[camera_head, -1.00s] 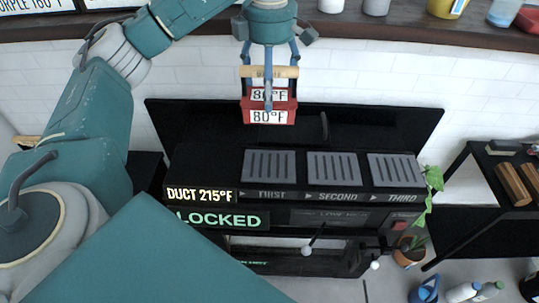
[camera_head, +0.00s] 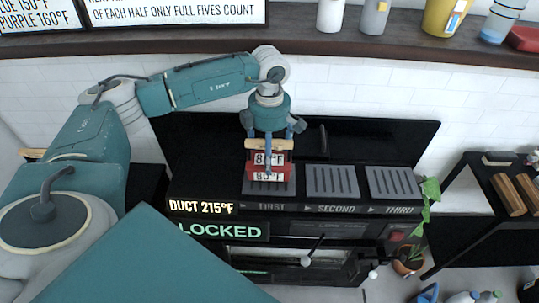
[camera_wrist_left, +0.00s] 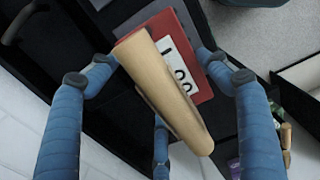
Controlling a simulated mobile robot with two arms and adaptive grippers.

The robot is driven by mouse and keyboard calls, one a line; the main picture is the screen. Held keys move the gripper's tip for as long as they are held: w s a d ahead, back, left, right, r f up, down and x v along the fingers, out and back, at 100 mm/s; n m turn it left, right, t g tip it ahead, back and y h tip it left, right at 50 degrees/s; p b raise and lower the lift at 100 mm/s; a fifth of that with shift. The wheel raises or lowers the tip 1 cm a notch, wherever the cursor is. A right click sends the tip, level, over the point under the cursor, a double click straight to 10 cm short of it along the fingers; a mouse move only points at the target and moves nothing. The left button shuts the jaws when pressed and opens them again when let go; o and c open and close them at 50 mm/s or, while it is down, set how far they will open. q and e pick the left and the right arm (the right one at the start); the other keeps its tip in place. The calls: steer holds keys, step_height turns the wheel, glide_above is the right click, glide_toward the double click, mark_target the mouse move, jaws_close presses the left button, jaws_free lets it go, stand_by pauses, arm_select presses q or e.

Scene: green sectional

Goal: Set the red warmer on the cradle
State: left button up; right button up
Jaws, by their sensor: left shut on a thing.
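The red warmer (camera_head: 284,172) has a wooden handle and white "80°F" labels. My left gripper (camera_head: 269,147) is shut on it by the handle, which also shows in the left wrist view (camera_wrist_left: 165,88) between blue fingers. The warmer is upright at the grey slotted pad marked FIRST (camera_head: 256,188) and hides part of it. I cannot tell whether it touches the pad. Similar pads marked SECOND (camera_head: 332,182) and THIRD (camera_head: 392,183) are bare. No part is labelled as a cradle. My right gripper is not in view.
The black unit shows "DUCT 215°F" (camera_head: 201,207) and "LOCKED" (camera_head: 220,230). Small levers (camera_head: 306,260) stick out at its front. A potted plant (camera_head: 425,205) and a side table with wooden blocks (camera_head: 510,193) stand at right. A shelf with cups runs above.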

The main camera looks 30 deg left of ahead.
arm_select(q)
step_height(320, 180, down, 2)
steer(key=shift+w+f, duration=0.1)
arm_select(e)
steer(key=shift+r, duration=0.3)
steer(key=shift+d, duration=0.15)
arm_select(q)
steer(key=shift+f, duration=0.1)
steer(key=o, duration=1.9)
steer(key=shift+o, duration=0.2)
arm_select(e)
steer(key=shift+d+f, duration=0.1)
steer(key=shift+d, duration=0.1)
